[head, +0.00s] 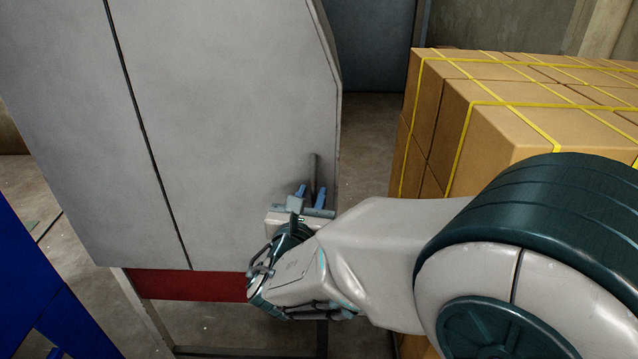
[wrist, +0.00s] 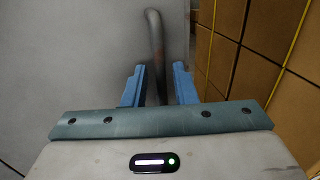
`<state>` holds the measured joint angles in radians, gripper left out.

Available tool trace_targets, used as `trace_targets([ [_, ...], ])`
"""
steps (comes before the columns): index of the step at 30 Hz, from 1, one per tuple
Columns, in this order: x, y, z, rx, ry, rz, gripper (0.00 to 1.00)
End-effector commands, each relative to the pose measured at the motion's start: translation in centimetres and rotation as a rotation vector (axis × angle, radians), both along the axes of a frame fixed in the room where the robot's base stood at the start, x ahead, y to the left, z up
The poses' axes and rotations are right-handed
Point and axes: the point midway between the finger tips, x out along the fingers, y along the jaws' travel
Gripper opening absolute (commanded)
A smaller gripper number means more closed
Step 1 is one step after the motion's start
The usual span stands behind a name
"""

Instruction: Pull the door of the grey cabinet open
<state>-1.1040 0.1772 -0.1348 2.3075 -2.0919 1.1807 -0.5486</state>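The grey cabinet (head: 225,90) fills the left and middle of the head view, with a dark vertical seam in its front. Its upright bar handle (head: 314,170) is near the right edge of the door. The handle also shows in the wrist view (wrist: 155,45), curving at its top into the door. My gripper (head: 311,194) is at the handle's lower part. In the wrist view my gripper (wrist: 158,80) has its blue fingers apart on either side of the handle, with a gap showing on both sides. The door looks closed.
Stacked cardboard boxes with yellow straps (head: 540,90) stand close on the right of the cabinet and my arm. A blue object (head: 45,290) is at lower left. A red strip (head: 190,285) and metal frame lie under the cabinet. Bare floor (head: 365,140) shows between cabinet and boxes.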

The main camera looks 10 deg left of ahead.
Motion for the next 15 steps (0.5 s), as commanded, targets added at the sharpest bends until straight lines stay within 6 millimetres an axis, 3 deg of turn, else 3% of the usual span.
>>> trace_targets([
  [6, 2.3, 0.1, 0.0, 0.001, -0.001, -0.001, 0.25],
  [15, 2.6, 0.1, 0.0, 0.001, 0.0, 0.0, 0.25],
])
